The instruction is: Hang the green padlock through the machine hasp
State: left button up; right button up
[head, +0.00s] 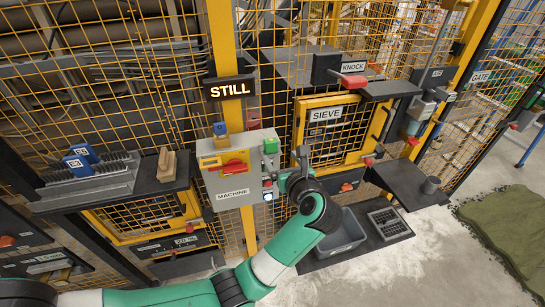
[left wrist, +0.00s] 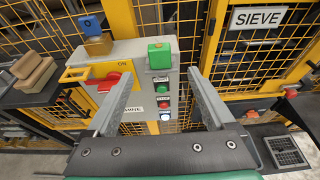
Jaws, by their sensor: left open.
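The green padlock (head: 271,146) appears as a green block at the upper right edge of the grey machine box (head: 235,187); its shackle is not clear. In the left wrist view the green block (left wrist: 159,55) shows between and beyond my fingertips. The yellow hasp plate (left wrist: 88,73) is on the box's front, beside a red handle (left wrist: 108,80); it also shows in the head view (head: 209,161). My left gripper (head: 287,164) is open and empty, just right of the box. Its fingers (left wrist: 158,74) point towards the box's button side, apart from the green block. My right gripper is out of view.
A blue block (head: 220,128) stands on a tan piece above the box. Wooden blocks (head: 167,165) and a grey rack (head: 95,178) with blue pieces are on the left shelf. Yellow mesh fence surrounds the box. The SIEVE door (head: 327,130) and a grey bin (head: 343,235) are to the right.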

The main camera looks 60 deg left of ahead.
aim_at(272, 144)
pick_arm(q)
jog(key=x, duration=1.1)
jog(key=shift+a+r+b, duration=0.25)
jog(key=shift+a+b, duration=0.1)
jog(key=shift+b, duration=0.05)
jog(key=shift+c, duration=0.3)
grip_shut()
